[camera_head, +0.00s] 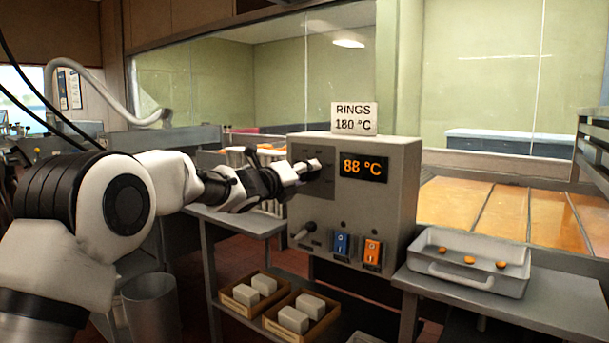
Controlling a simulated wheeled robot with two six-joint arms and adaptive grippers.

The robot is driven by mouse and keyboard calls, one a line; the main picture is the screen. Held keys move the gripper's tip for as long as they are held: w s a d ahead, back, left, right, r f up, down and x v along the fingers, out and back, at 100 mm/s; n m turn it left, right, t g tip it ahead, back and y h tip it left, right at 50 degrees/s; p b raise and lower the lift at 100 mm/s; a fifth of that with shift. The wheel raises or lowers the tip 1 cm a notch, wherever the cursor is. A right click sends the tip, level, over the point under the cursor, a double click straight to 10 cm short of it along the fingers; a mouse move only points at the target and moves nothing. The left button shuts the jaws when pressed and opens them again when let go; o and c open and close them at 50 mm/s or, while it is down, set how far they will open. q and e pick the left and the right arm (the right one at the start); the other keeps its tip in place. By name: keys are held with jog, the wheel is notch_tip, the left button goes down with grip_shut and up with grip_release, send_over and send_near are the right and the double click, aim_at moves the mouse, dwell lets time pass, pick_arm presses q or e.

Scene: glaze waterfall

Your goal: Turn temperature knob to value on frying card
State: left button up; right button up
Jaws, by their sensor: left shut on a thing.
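The grey control box (390,200) stands on a metal table in the middle. A white card (354,118) on top of it reads "RINGS 180 °C". The display (363,168) on its front reads "88 °C" in orange. My left gripper (311,170) reaches in from the left and is shut at the darker panel left of the display. The temperature knob is hidden behind the fingers, and the gripper appears shut on it. My right gripper is not in view.
Below the display are a lever (305,231), a blue switch (342,244) and an orange switch (373,252). A grey tray (470,283) with several small orange pieces stands at right. Wooden boxes (283,325) with white blocks sit on a lower shelf.

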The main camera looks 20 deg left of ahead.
pick_arm(q)
jog(key=o, duration=0.9)
jog(key=shift+r, duration=0.15)
jog(key=shift+o, duration=1.4)
jog(key=v, duration=1.2)
jog(key=shift+w, duration=0.1)
